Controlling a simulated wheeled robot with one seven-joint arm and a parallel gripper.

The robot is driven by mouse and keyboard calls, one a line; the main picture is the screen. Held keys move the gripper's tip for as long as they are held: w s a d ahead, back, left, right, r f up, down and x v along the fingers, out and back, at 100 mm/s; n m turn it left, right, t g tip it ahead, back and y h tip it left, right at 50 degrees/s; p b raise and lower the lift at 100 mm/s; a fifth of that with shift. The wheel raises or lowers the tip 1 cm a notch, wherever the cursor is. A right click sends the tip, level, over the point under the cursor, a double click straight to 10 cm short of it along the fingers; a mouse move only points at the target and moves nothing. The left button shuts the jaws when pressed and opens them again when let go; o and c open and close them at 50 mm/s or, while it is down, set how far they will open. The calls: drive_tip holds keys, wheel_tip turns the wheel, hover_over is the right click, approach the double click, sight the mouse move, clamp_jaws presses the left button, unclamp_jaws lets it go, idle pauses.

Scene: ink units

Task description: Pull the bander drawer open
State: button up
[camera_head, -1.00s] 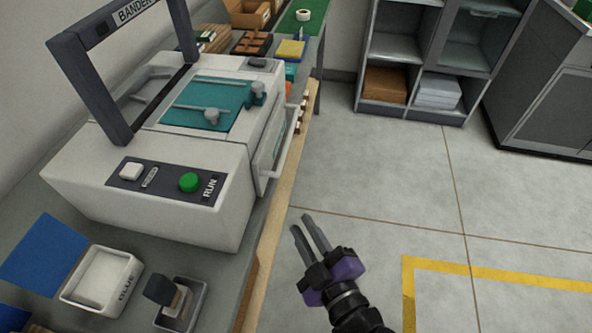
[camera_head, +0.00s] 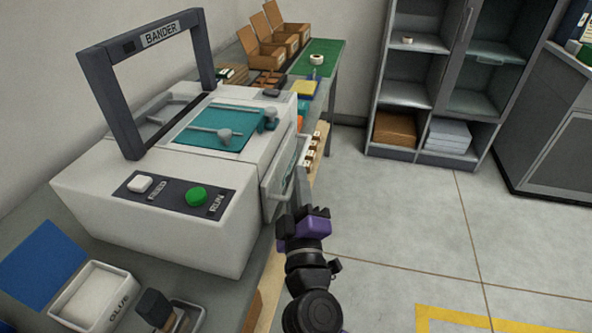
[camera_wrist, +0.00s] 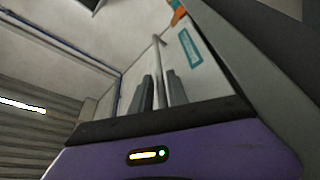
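The bander (camera_head: 160,205) is a pale machine with a dark arch on the bench at the left. Its drawer (camera_head: 284,168) is in the right side, with a light bar handle (camera_head: 272,197), and looks closed. My gripper (camera_head: 301,188) is beside the drawer front, its fingers pointing up and away along it. In the wrist view my gripper's two dark fingers (camera_wrist: 160,82) stand apart, with the handle bar (camera_wrist: 158,52) running between them. Whether they touch the bar is unclear. The drawer front with a teal label (camera_wrist: 189,47) is behind.
A green RUN button (camera_head: 196,196) is on the bander's near panel. A glue box (camera_head: 92,294) sits at the bench's near end. Small blocks (camera_head: 312,146) line the bench edge beyond the drawer. The floor (camera_head: 400,220) to the right is clear up to the grey shelf (camera_head: 420,155).

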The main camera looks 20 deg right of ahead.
drive_tip(key=shift+x, duration=1.15)
clamp_jaws()
drive_tip(key=shift+f, duration=0.1)
idle(0.5)
